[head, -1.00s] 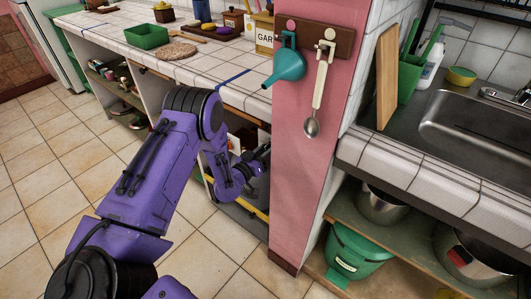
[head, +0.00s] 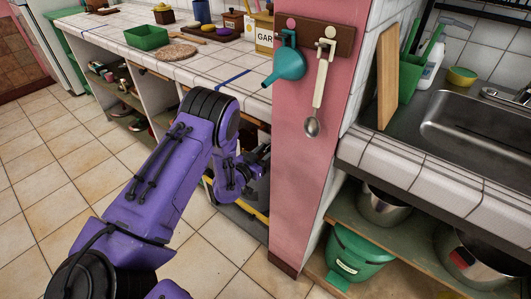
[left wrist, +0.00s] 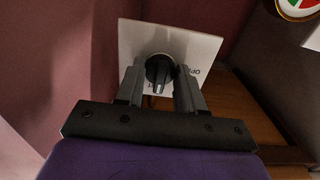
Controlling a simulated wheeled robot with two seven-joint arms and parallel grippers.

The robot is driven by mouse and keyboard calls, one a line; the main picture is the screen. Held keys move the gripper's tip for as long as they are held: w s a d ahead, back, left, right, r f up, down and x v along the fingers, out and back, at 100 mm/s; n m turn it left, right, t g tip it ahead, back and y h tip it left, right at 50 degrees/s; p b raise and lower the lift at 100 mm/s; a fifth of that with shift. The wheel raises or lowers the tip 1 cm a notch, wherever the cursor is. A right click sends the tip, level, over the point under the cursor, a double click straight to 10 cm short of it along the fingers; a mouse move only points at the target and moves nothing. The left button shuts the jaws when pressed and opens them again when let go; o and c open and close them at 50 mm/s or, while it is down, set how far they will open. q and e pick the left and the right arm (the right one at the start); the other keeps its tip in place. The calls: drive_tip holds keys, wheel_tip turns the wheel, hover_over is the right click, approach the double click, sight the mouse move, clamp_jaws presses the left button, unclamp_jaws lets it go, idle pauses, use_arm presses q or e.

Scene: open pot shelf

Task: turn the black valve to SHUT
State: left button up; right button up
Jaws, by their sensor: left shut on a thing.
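The black valve (left wrist: 160,71) shows in the left wrist view as a round dark knob with a raised bar, in front of a white card (left wrist: 194,47). Part of the card's lettering shows, upside down, but the word beside the valve is largely hidden. My left gripper (left wrist: 161,80) has one finger on each side of the valve and is shut on it. In the head view my left gripper (head: 262,155) reaches into the compartment under the counter, left of the pink pillar, and the valve is hidden there. My right gripper is in neither view.
The pink pillar (head: 305,170) stands close to the right of my left arm, with a teal funnel (head: 286,67) and a spoon (head: 319,95) hanging on it. The tiled counter (head: 205,75) is above the gripper. A gauge (left wrist: 299,6) shows at upper right in the wrist view.

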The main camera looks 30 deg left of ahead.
use_arm(q)
drive_tip(key=o, duration=1)
drive_tip(key=shift+o, duration=0.2)
drive_tip(key=s, duration=1)
drive_tip(key=shift+s+a, duration=0.3)
drive_tip(key=shift+a, duration=0.15)
